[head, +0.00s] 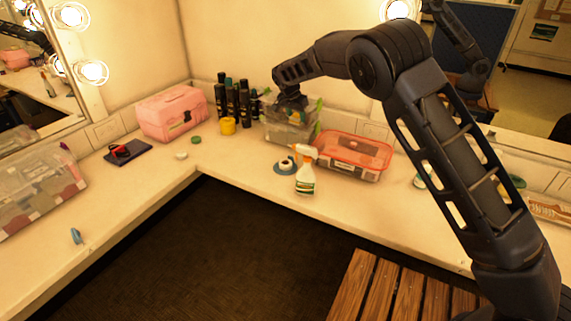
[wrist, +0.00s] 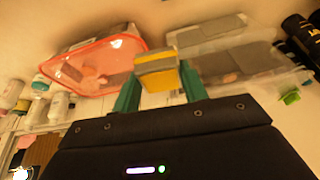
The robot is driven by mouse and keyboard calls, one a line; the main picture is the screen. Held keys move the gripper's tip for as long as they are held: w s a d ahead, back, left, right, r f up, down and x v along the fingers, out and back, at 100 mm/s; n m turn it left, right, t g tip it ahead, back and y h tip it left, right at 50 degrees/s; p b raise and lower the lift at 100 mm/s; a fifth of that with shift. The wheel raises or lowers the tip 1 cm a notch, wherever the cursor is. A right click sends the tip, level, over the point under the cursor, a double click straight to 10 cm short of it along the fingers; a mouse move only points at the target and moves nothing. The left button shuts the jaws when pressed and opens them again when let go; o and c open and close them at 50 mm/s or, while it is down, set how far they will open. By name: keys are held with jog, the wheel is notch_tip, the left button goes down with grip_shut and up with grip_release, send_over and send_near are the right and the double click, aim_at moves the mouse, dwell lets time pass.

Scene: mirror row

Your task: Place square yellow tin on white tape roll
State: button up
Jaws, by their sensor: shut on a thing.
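The square yellow tin (wrist: 157,70), with a grey face, is held between the green fingers of my gripper (wrist: 158,82) in the wrist view. In the head view my gripper (head: 290,100) is at the back counter, in front of the clear bin; I cannot make out the tin there. A white roll with a dark centre (head: 288,161), apparently the white tape roll, sits at a blue disc or ring left of the spray bottle. It is to the front of my gripper and is not clear in the wrist view.
Dark bottles (head: 232,98), a yellow round item (head: 228,126) and a pink case (head: 172,112) are left. The counter front is mostly clear.

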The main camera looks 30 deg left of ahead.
aim_at(287, 161)
jog(key=s+a, duration=0.3)
jog(key=shift+n, duration=0.3)
jog(key=f, duration=1.9)
jog(key=shift+s+a+f, duration=0.15)
jog(key=shift+a+f, duration=0.05)
jog(key=shift+f, duration=0.15)
jog(key=o, duration=1)
jog(key=shift+f, duration=0.1)
jog(key=v, duration=1.2)
jog(key=shift+d, duration=0.15)
